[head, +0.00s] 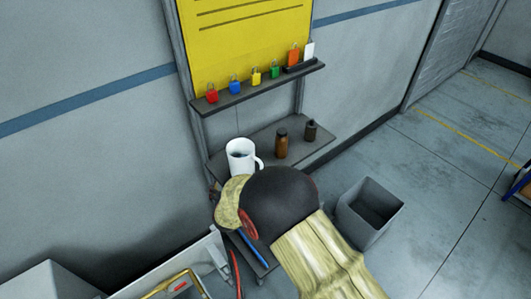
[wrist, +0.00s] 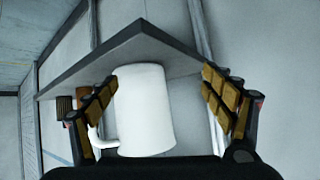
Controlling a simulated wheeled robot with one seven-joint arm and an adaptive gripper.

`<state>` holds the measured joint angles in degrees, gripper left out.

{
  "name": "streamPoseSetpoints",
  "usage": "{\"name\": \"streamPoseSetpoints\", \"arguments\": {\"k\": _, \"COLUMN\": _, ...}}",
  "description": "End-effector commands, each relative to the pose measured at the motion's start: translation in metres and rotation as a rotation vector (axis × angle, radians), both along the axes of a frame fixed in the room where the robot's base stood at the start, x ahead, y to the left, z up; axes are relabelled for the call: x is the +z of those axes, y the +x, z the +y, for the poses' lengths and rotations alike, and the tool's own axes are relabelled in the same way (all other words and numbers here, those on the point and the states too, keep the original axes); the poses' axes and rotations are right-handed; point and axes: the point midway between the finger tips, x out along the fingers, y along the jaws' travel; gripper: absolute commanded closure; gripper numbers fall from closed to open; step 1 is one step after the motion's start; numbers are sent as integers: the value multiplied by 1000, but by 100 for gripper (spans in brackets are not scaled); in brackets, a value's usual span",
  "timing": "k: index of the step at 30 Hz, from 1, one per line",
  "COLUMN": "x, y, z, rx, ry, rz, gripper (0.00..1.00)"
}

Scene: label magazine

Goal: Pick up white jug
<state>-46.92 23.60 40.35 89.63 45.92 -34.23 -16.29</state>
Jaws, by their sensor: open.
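The white jug (head: 240,155) stands upright on the lower dark shelf in the head view, with its handle on the right. In the wrist view the white jug (wrist: 146,110) fills the middle, its handle on the left. My gripper (wrist: 160,100) is open, with one padded finger on each side of the jug. The left finger is close to the handle and the right finger has a clear gap to the body. Whether the left finger touches the jug I cannot tell. In the head view my arm hides the fingertips.
A brown bottle (head: 281,143) and a smaller dark bottle (head: 310,130) stand on the lower shelf (head: 262,136) right of the jug. Several coloured padlocks line the upper shelf (head: 255,88) below a yellow board (head: 250,35). A grey open bin (head: 370,210) stands on the floor at right.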

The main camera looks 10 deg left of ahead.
Motion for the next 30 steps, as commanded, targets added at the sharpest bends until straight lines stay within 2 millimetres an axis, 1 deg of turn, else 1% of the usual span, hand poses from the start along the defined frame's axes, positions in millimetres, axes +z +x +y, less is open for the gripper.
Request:
{"name": "streamPoseSetpoints", "arguments": {"k": 1, "x": 16, "y": 13, "z": -1, "rx": -27, "ry": 8, "rz": -57, "gripper": 17}}
{"name": "streamPoseSetpoints", "arguments": {"k": 3, "x": 33, "y": 25, "z": -6, "rx": -60, "ry": 10, "rz": -121, "gripper": 17}}
{"name": "streamPoseSetpoints", "arguments": {"k": 6, "x": 46, "y": 34, "z": -15, "rx": -87, "ry": -2, "rz": -181, "gripper": 17}}
{"name": "streamPoseSetpoints", "arguments": {"k": 9, "x": 53, "y": 40, "z": -18, "rx": -94, "ry": -12, "rz": -217, "gripper": 17}}
{"name": "streamPoseSetpoints", "arguments": {"k": 11, "x": 53, "y": 44, "z": -18, "rx": -93, "ry": -19, "rz": -224, "gripper": 17}}
{"name": "streamPoseSetpoints", "arguments": {"k": 15, "x": 45, "y": 56, "z": -15, "rx": -90, "ry": -21, "rz": -222, "gripper": 17}}
{"name": "streamPoseSetpoints", "arguments": {"k": 20, "x": 41, "y": 66, "z": -13, "rx": -90, "ry": -20, "rz": -223, "gripper": 17}}
{"name": "streamPoseSetpoints", "arguments": {"k": 23, "x": 34, "y": 75, "z": -12, "rx": -90, "ry": -21, "rz": -221, "gripper": 17}}
{"name": "streamPoseSetpoints", "arguments": {"k": 27, "x": 22, "y": 93, "z": -9, "rx": -91, "ry": -20, "rz": -221, "gripper": 17}}
{"name": "streamPoseSetpoints", "arguments": {"k": 30, "x": 19, "y": 104, "z": -7, "rx": -90, "ry": -19, "rz": -220, "gripper": 17}}
